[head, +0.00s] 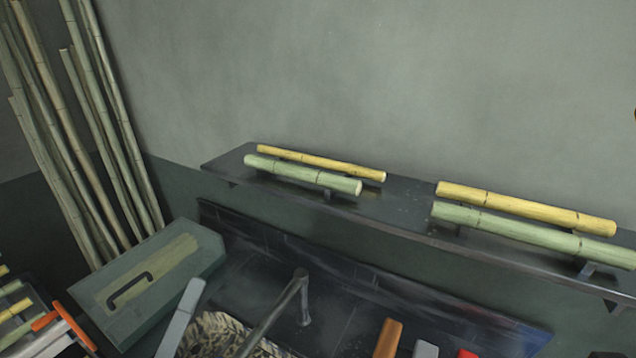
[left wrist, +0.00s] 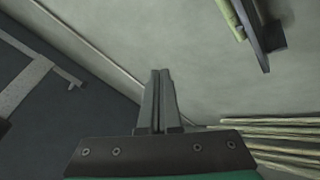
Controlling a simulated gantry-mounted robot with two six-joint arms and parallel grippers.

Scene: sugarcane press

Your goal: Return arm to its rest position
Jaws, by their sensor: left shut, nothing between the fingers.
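My left gripper (left wrist: 160,75) shows in the left wrist view, with its two dark fingers together and nothing between them. It points at bare wall and dark surfaces, and no object touches its fingertips. I cannot clearly pick out the left gripper in the head view. My right gripper is not visible in either view.
A dark wall shelf (head: 400,212) holds green and yellow cane pieces. Tall canes (head: 70,130) lean at the left; they also show in the left wrist view (left wrist: 265,135). A green box (head: 205,262) with a black handle stands below. The upper wall is clear.

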